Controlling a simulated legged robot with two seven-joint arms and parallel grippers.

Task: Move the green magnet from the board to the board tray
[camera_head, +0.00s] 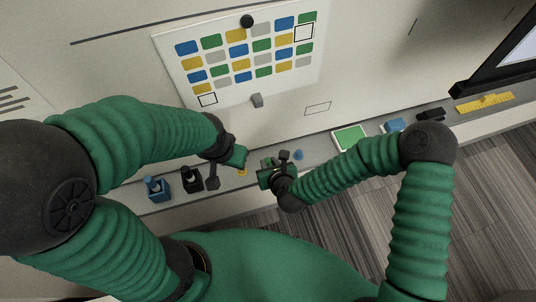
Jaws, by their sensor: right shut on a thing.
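The whiteboard (130,75) fills the back, with the board tray (318,146) as a grey ledge along its lower edge. My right gripper (276,160) is at the tray, in front of the lower board, shut on a small green piece that I take to be the green magnet (268,161). The piece is mostly hidden by the dark fingers, and I cannot tell whether it touches the tray. My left gripper (219,175) hangs over the tray to the left; whether its jaws are open is unclear.
A yellow magnet (242,173) and a blue one (299,155) lie on the tray. Blue (157,188) and black (191,179) bottles stand left; a green-faced box (349,138), blue block (394,125) and yellow ruler (485,102) lie right. A colored chart (225,92) hangs above.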

